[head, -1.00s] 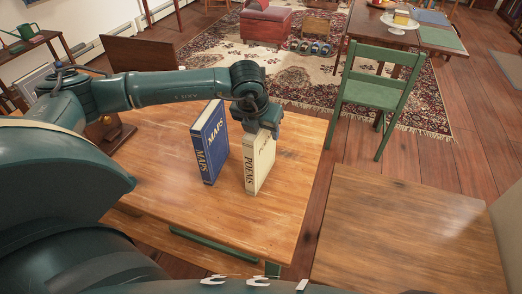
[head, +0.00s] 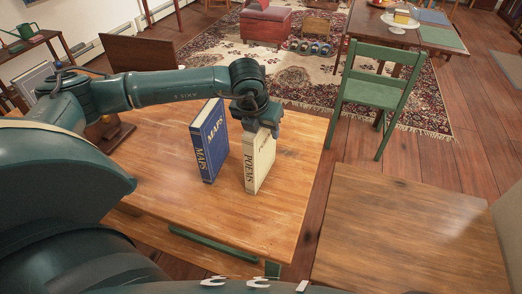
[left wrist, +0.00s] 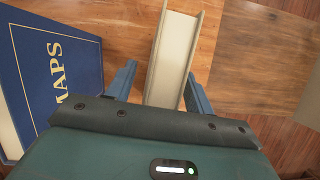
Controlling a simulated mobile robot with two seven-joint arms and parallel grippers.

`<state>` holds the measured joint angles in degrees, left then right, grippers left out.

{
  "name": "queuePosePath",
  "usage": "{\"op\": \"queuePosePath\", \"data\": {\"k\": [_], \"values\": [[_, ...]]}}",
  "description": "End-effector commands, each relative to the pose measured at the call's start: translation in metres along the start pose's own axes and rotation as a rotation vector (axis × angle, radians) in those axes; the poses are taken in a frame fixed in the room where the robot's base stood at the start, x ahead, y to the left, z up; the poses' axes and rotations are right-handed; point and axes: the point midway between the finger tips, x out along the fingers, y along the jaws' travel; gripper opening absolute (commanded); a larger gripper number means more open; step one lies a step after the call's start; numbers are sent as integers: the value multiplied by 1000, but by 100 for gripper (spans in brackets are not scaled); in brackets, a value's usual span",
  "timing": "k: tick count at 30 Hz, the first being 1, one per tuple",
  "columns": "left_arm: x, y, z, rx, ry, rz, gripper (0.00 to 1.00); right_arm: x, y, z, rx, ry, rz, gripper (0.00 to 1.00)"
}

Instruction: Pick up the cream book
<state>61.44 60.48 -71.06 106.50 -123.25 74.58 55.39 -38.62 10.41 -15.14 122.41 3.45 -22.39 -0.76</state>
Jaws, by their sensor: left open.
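The cream book (head: 258,163), marked POEMS, stands upright on the wooden table. My left gripper (head: 262,128) is at the top of the cream book in the head view. In the left wrist view the open left gripper (left wrist: 157,90) has one finger on each side of the cream book (left wrist: 172,58), whose top edge faces the camera. The blue MAPS book (head: 209,142) stands upright just left of the cream book and also shows in the left wrist view (left wrist: 62,70).
The wooden table (head: 200,215) is clear in front of the books. Another wooden tabletop (head: 400,235) lies to the right, across a gap. A green chair (head: 373,95) stands behind it on the floor. A brown object sits at the table's back left, partly behind my arm.

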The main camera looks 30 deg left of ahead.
Motion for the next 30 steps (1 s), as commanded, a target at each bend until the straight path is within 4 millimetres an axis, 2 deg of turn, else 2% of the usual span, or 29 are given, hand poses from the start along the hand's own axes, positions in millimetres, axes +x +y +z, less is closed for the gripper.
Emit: {"op": "queuePosePath", "data": {"k": [8, 27, 30], "values": [[0, 0, 0, 0, 0, 0, 53, 0, 0, 0, 0, 1, 0, 52], [0, 0, 0, 0, 0, 0, 0, 0, 0, -1, 4, 3, 1, 52], [0, 0, 0, 0, 0, 0, 0, 0, 0, -1, 4, 3, 1, 52]]}}
